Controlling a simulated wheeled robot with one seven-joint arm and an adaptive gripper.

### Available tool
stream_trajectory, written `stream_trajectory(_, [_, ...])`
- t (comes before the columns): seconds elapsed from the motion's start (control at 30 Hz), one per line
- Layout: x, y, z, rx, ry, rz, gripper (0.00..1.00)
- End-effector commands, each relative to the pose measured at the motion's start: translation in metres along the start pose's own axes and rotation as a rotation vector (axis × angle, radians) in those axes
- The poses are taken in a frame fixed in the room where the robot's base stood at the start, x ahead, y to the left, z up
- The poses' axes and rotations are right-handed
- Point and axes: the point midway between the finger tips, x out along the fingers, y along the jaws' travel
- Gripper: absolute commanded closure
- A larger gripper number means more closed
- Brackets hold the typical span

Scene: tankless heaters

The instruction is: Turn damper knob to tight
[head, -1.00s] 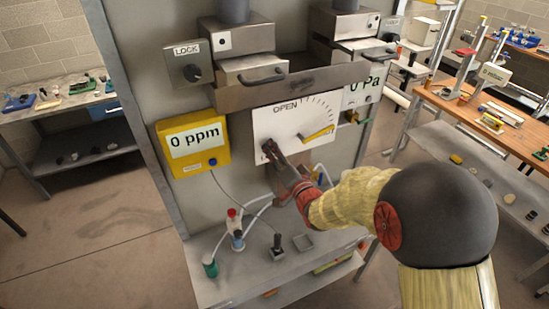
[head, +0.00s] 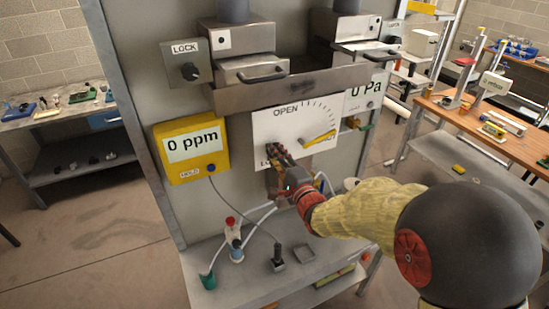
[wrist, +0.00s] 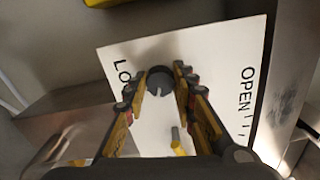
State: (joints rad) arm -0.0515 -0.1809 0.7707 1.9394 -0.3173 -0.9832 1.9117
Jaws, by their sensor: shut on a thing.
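A white dial panel (head: 292,122) marked OPEN carries a fan of tick marks and a yellow pointer (head: 320,137) at its right. A dark round knob (wrist: 160,80) with a pale mark sits on this panel, beside letters starting "LO", the rest covered. My gripper (head: 277,153) is at the panel's lower left and hides the knob in the head view. In the wrist view my gripper (wrist: 156,82) has its two fingers on either side of the knob, shut on it. The pale mark points toward the bottom of the wrist picture.
A yellow meter (head: 191,148) reading 0 ppm hangs left of the panel. A metal ledge (head: 290,88) juts out above it. A shelf (head: 225,283) below holds small bottles, tubes and a joystick-like part. A workbench (head: 470,120) stands at the right.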

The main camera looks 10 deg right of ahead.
Motion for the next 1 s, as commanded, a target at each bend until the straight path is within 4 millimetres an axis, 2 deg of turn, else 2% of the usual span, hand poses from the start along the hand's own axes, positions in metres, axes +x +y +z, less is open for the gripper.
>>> stream_trajectory(0.3, [-0.0003,0.0017,-0.0006,0.089,0.001,0.003,0.99])
stream_trajectory(0.77, [-0.0004,0.002,-0.0007,0.099,0.002,0.004,0.99])
stream_trajectory(0.8, [-0.0004,0.0021,-0.0006,0.099,0.002,0.004,0.72])
stream_trajectory(1.0, [-0.0002,0.0013,-0.0004,0.099,0.001,0.003,0.6])
